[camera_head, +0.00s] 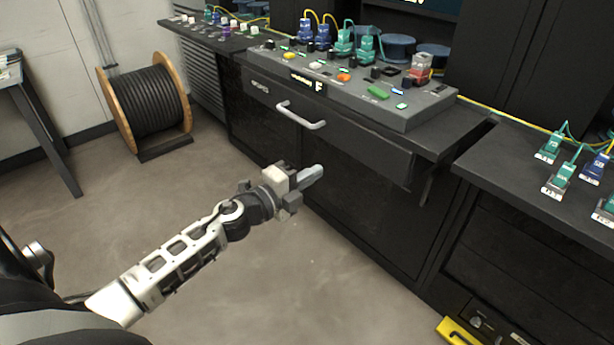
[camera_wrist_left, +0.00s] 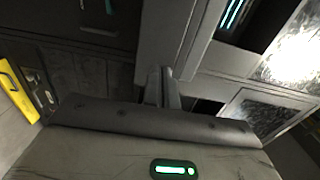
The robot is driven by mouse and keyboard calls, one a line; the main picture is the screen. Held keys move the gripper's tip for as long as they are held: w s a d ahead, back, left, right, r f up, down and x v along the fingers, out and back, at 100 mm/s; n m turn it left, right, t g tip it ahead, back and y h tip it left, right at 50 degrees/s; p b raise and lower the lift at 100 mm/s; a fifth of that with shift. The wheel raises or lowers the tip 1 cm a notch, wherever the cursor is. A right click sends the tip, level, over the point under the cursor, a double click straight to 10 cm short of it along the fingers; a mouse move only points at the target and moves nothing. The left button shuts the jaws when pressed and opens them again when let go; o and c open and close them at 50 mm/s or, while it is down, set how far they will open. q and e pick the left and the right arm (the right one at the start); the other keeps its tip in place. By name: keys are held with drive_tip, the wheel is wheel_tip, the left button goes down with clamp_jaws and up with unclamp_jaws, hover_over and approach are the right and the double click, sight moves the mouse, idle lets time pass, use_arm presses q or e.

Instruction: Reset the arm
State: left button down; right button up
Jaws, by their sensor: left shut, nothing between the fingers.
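My left arm reaches in from the lower left in the head view. Its gripper (camera_head: 313,174) is shut and empty, held in the air in front of the black cabinet, below and apart from the drawer handle. In the left wrist view the shut fingers (camera_wrist_left: 163,84) show in the middle, with nothing between them. My right gripper does not show in either view.
A control console (camera_head: 405,115) with coloured buttons and connectors stands on the workbench. A drawer handle (camera_head: 301,117) juts from the cabinet front. A cable reel (camera_head: 148,107) stands on the floor at left. Teal and blue connectors (camera_head: 593,166) sit on the right bench. The floor (camera_head: 290,270) nearby is clear.

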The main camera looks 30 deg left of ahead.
use_arm(q)
drive_tip(key=shift+s+a, duration=0.1)
drive_tip(key=shift+s, duration=0.3)
drive_tip(key=s+d+f+n+g+p, duration=0.1)
drive_tip(key=s+d+f+n+g, duration=0.2)
drive_tip(key=s+d+f+n, duration=0.2)
drive_tip(key=s+d+f+n+g+y+p, duration=0.1)
drive_tip(key=s+d+f+n+g, duration=0.2)
drive_tip(key=s+d+n, duration=0.8)
drive_tip(key=s+f+n, duration=0.1)
drive_tip(key=s+n, duration=0.2)
drive_tip(key=s, duration=0.2)
drive_tip(key=shift+d+f+g+y+p, duration=0.2)
drive_tip(key=shift+f+g+y+p, duration=0.1)
drive_tip(key=shift+f+g+p, duration=0.1)
drive_tip(key=shift+s, duration=0.1)
